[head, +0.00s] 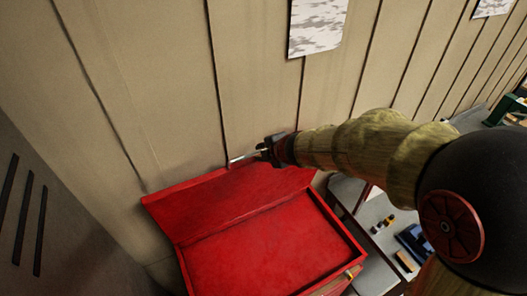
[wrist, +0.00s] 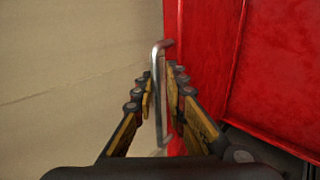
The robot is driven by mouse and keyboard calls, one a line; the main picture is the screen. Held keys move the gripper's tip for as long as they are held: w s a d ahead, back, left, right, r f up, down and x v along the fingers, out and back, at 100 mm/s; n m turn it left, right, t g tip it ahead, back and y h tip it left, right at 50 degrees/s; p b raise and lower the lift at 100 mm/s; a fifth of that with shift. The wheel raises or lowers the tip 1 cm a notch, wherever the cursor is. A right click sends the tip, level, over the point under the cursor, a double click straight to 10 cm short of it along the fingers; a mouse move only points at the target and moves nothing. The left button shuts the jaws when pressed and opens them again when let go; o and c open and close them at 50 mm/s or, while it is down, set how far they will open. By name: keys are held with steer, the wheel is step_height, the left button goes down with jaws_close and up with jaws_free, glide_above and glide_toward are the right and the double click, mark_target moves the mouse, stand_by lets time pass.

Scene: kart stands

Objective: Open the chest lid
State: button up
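The red chest (head: 357,245) stands at the bottom middle of the head view. Its lid (head: 225,210) is raised and leans back towards the wall; its red face also shows in the wrist view (wrist: 205,50). A silver bar handle (wrist: 158,85) is on the lid's edge and shows as a small bright piece in the head view (head: 240,158). My gripper (wrist: 159,88) has one finger on each side of the handle. Gaps show between the fingers and the bar, so it looks open around it. Any contact at the far side is hidden.
A beige panelled wall (head: 160,90) rises close behind the lid. A grey bench (head: 378,212) with small items, including a blue one (head: 412,240), stands right of the chest. A dark slotted panel (head: 40,200) is at the left. The chest's inside looks empty.

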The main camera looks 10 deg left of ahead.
steer(key=v, duration=1.2)
stand_by(0.4)
